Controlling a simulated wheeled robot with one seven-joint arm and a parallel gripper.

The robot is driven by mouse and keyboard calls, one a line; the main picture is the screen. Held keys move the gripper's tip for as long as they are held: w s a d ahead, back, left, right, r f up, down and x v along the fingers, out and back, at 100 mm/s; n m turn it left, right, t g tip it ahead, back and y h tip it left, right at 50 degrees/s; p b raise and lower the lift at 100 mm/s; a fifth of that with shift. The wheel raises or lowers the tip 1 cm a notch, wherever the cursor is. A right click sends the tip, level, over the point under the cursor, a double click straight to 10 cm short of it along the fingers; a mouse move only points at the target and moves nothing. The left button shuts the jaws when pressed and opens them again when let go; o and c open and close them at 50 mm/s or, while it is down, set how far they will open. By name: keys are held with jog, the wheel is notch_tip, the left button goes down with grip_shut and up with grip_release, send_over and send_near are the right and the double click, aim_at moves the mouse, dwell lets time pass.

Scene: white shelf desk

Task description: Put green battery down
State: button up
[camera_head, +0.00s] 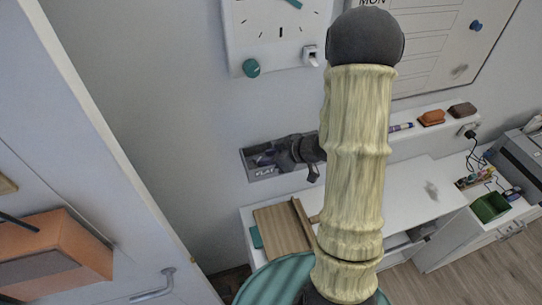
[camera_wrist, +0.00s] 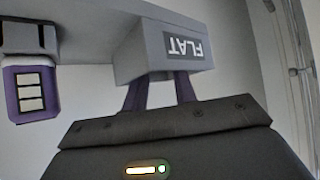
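My gripper's dark body (camera_head: 300,150) is at a grey wall box (camera_head: 258,178) left of the arm in the head view. In the wrist view the box (camera_wrist: 145,62) carries an upside-down label reading FLAT. Two purple strips run from my gripper (camera_wrist: 160,90) up behind the box, with a gap between them; their far ends are hidden. I cannot tell whether the fingers hold anything. No green battery can be made out in either view. A purple block (camera_wrist: 32,92) with three pale windows hangs in a dark holder at the left of the wrist view.
A white desk (camera_head: 400,190) stands below, with a brown board (camera_head: 280,228) at its left. A green bin (camera_head: 490,207) sits at the right. A wall shelf holds an orange block (camera_head: 431,118) and a brown one (camera_head: 462,109). A white clock panel (camera_head: 272,38) hangs above.

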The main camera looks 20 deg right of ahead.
jog(key=shift+s+a+f, duration=0.1)
jog(key=shift+s+f, duration=0.3)
jog(key=shift+f, duration=0.15)
jog(key=shift+w+r+p, duration=0.2)
jog(key=shift+r+p, duration=0.25)
jog(key=shift+r, duration=0.1)
jog(key=shift+d+r, duration=0.25)
jog(key=v, duration=1.1)
jog(key=shift+r+b, duration=0.35)
jog(key=shift+r, duration=0.05)
